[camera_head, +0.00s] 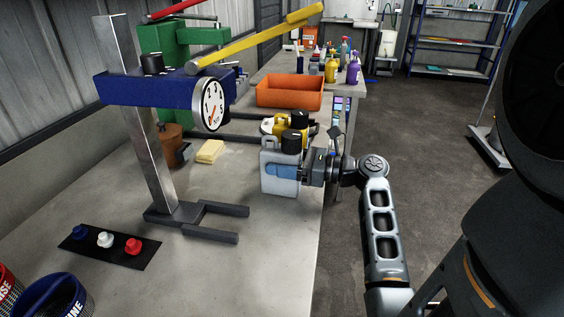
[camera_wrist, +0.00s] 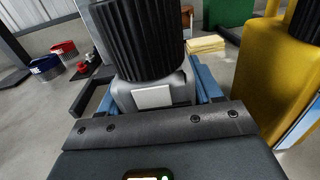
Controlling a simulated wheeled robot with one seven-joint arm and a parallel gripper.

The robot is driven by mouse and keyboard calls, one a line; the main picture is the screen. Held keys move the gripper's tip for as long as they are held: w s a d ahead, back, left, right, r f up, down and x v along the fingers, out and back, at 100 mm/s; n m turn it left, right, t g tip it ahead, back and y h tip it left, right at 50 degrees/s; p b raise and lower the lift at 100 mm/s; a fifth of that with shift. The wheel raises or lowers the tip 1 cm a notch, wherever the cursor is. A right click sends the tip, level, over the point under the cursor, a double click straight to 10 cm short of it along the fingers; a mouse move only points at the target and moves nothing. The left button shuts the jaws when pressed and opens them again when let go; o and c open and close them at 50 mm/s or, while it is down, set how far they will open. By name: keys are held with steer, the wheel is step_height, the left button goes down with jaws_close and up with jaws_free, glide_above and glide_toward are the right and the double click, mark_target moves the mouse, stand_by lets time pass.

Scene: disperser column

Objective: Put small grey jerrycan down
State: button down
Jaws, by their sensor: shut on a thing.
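The small grey jerrycan (camera_head: 283,187) has a black cap and is upright near the right edge of the workbench (camera_head: 220,265). My gripper (camera_head: 282,171) is shut on it, with a blue finger across its near side. In the wrist view, the black ribbed cap (camera_wrist: 142,38) and grey top (camera_wrist: 155,94) fill the middle, with blue fingers on both sides. I cannot tell whether its base touches the bench.
A yellow jerrycan (camera_head: 271,126) stands close behind; it is at the right in the wrist view (camera_wrist: 272,75). An orange bin (camera_head: 290,93) is farther back. The blue disperser stand (camera_head: 165,89) with forked feet is left. Bench is bare between the feet and the jerrycan.

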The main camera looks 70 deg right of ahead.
steer(key=shift+c, duration=1)
jaws_free()
steer(key=shift+f, duration=0.1)
steer(key=shift+s, duration=0.1)
steer(key=s, duration=1.1)
steer(key=shift+s+d, duration=0.2)
steer(key=shift+s, duration=0.2)
